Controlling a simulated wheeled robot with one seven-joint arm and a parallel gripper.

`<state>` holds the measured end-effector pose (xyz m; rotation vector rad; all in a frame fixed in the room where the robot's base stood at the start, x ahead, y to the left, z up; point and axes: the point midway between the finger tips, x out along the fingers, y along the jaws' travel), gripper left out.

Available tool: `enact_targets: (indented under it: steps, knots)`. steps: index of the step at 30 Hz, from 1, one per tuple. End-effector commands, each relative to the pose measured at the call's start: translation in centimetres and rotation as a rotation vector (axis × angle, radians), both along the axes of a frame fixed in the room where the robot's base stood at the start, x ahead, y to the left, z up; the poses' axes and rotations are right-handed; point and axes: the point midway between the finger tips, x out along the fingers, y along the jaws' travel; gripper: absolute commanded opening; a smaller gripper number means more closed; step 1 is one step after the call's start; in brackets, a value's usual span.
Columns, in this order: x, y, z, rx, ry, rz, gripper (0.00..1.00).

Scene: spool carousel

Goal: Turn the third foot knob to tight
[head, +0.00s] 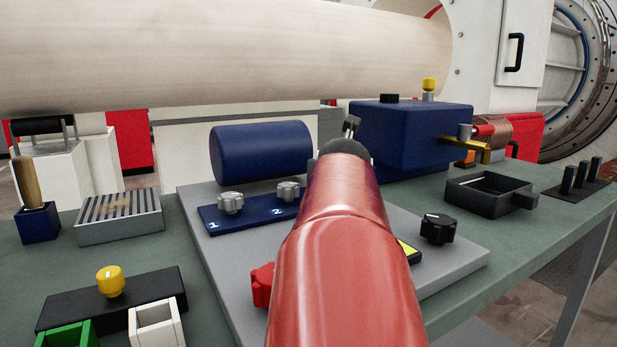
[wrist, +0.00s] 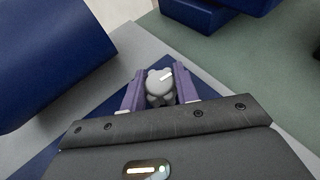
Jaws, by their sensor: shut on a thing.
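In the head view, a blue strip (head: 257,214) on the grey base plate carries grey lobed knobs. The knob marked 1 (head: 230,202) and the knob marked 2 (head: 287,191) are in sight; the strip beyond them is hidden behind my red arm. In the wrist view, my gripper (wrist: 161,90) has its purple fingers on either side of a grey lobed knob (wrist: 160,86) and is shut on it. This looks like the third foot knob, though its number is hidden. A white pointer line on its top points up and right. No tight mark is readable.
A blue cylinder (head: 262,150) lies behind the strip, and a blue box (head: 410,135) stands right of it. A black knob (head: 437,228) and a red knob (head: 262,284) flank my arm. A black tray (head: 488,192) sits at right. A large pale roll (head: 220,50) hangs above.

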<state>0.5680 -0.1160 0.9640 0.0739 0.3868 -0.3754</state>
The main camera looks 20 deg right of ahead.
Motion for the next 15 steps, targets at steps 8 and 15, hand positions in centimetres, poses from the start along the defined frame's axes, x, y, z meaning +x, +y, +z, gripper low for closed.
enact_targets:
  steps: [8, 15]
  knots:
    - [-0.04, -0.06, -0.12, -0.001, 0.003, -0.091, 0.07]
    - [-0.03, -0.02, -0.12, 0.000, 0.003, -0.136, 0.07]
